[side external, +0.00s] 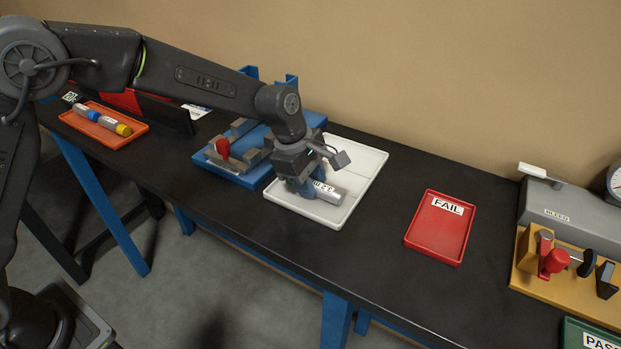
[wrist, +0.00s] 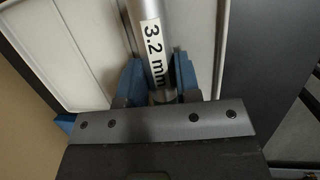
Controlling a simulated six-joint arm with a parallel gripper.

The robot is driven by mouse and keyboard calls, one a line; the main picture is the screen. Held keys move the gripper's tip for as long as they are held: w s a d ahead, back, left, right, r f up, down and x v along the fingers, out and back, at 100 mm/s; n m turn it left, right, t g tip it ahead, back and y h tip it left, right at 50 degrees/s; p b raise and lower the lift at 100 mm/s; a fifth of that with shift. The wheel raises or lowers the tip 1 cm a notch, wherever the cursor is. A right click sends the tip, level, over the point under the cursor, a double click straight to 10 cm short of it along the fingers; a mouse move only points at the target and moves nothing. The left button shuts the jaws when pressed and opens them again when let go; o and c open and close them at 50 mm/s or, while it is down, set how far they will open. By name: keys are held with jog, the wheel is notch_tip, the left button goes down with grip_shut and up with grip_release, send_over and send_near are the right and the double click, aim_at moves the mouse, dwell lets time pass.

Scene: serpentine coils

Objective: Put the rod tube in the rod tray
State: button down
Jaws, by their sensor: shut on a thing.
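The rod tube (side external: 328,191) is a silver cylinder with a white label; the wrist view shows the label reading "3.2 mm" on the tube (wrist: 152,42). My gripper (side external: 302,186) is shut on the tube, with a blue finger on each side of it, as the wrist view also shows at the fingers (wrist: 154,82). The tube lies low over or on a white tray (side external: 362,170), which I take to be the rod tray. The tray also shows in the wrist view (wrist: 72,45). I cannot tell whether the tube touches the tray floor.
A blue fixture (side external: 256,174) with a red knob stands left of the white tray. A red FAIL tray (side external: 438,245) lies to the right, with bare black table between. An orange tray (side external: 112,138) at far left holds tubes. A grey BLEED unit (side external: 560,213) stands far right.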

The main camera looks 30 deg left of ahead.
jog(key=c, duration=0.8)
grip_release()
jog(key=shift+o, duration=0.2)
jog(key=s+a+r+m+t, duration=0.15)
jog(key=s+a+r, duration=0.25)
jog(key=r, duration=0.4)
jog(key=s+a+r+m+g, duration=0.15)
jog(key=s+a+r, duration=0.25)
jog(key=r, duration=0.5)
jog(key=s+a+f+m+t+y, duration=0.1)
jog(key=s+a+m+t, duration=0.1)
jog(key=s+a+m, duration=0.2)
jog(key=s+a+f+m+t+y, duration=0.2)
jog(key=s+a+m, duration=0.3)
jog(key=s+m, duration=0.5)
jog(key=shift+s+a+f+m, duration=0.25)
jog(key=shift+s+m, duration=0.15)
jog(key=shift+s, duration=2.55)
jog(key=shift+d, duration=0.1)
